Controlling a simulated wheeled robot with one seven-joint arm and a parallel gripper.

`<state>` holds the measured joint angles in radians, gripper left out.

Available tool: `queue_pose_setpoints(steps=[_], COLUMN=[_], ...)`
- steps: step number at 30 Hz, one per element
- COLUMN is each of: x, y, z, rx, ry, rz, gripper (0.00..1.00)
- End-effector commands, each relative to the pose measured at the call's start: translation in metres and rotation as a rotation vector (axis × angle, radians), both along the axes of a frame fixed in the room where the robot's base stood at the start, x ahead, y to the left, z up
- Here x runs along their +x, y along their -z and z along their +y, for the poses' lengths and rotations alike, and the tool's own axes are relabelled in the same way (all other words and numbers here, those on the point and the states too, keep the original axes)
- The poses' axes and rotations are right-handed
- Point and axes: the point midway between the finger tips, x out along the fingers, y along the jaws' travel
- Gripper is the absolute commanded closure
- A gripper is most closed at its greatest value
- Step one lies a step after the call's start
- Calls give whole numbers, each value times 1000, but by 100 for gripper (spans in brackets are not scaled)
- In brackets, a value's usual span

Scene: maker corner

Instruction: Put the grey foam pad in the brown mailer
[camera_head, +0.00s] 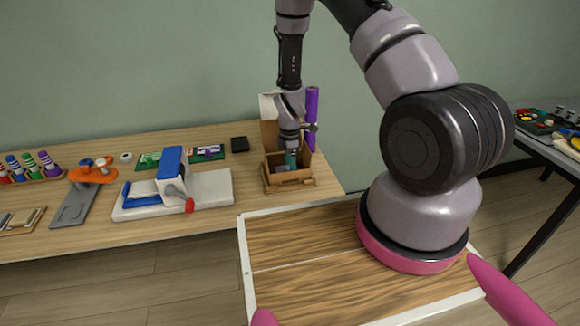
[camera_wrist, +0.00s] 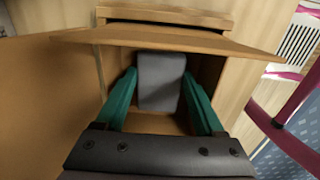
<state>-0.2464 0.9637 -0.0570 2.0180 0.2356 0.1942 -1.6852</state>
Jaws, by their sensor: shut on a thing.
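The brown mailer (camera_head: 291,180) is an open cardboard box with its lid raised, at the right end of the back table. In the wrist view its brown flap (camera_wrist: 180,38) and inner walls surround my fingers. My gripper (camera_head: 291,160) points down into the mailer's opening. In the wrist view my gripper (camera_wrist: 162,88) has its teal fingers on either side of the grey foam pad (camera_wrist: 162,80) and is shut on it. The pad is within the mailer's walls. Whether it touches the bottom cannot be told.
A purple roll (camera_head: 312,105) stands behind the mailer. My arm reaches over from the right.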

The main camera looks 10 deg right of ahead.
Motion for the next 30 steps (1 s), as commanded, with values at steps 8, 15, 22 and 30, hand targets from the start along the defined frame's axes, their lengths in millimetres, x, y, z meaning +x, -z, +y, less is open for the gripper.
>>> queue_pose_setpoints(steps=[8,15,22,30], x=[0,0,1,1], y=[3,2,-9,-64], z=[0,0,0,1], rx=[0,0,1,1], ry=[-2,-1,-1,-1], rz=[0,0,-2,-4], gripper=[26,17,17,17])
